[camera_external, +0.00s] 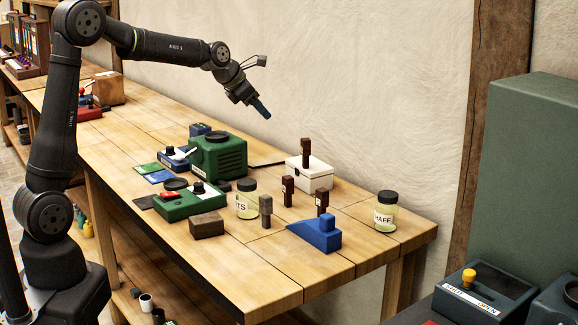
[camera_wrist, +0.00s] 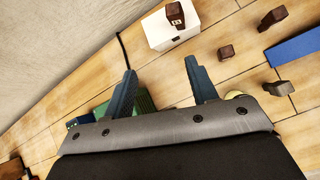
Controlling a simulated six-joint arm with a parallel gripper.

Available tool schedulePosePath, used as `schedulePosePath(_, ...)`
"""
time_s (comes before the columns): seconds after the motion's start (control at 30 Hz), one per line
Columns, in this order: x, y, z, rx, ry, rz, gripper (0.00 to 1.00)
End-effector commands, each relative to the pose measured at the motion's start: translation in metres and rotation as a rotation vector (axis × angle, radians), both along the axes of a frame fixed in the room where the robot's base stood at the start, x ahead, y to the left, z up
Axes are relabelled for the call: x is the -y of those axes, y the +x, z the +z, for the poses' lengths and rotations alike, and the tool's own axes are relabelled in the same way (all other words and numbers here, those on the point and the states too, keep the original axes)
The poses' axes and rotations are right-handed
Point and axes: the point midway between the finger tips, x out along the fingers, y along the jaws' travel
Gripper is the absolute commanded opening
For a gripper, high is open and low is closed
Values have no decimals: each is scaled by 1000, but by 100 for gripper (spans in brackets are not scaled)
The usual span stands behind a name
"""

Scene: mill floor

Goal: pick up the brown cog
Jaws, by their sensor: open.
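No toothed cog shape is clear. Three dark brown upright pieces could be the brown cog, and I cannot tell which. One (camera_external: 305,152) stands on a white box (camera_external: 318,180); in the wrist view this piece (camera_wrist: 175,14) is at the top. A second (camera_external: 287,190) stands on the table left of the box and also shows in the wrist view (camera_wrist: 225,52). A third (camera_external: 322,201) stands behind the blue wedge (camera_external: 318,236). My gripper (camera_external: 262,108) is high above the table's back edge, apart from all of them. In the wrist view its fingers (camera_wrist: 159,68) are spread and empty.
A grey-brown piece (camera_external: 265,210), a brown block (camera_external: 207,225) and two labelled jars (camera_external: 246,203) (camera_external: 385,215) stand on the table. Green machines (camera_external: 218,160) (camera_external: 180,205) are at left. The wall (camera_external: 380,80) runs behind the table. The front right corner is clear.

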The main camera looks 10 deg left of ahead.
Motion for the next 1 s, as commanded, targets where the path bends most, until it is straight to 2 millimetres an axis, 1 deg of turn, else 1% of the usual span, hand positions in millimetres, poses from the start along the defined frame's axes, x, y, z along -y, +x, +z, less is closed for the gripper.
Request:
schedulePosePath(0.17,14,-4,-3,74,147,-230,53)
schedulePosePath(0.27,23,-7,-5,128,251,-408,53)
schedulePosePath(0.5,43,-17,-8,270,500,-906,53)
schedulePosePath(0.7,56,-26,-8,383,663,-1339,53)
schedulePosePath(0.87,64,-34,-8,468,758,-1695,53)
schedulePosePath(1.0,70,-41,-6,540,809,-2012,53)
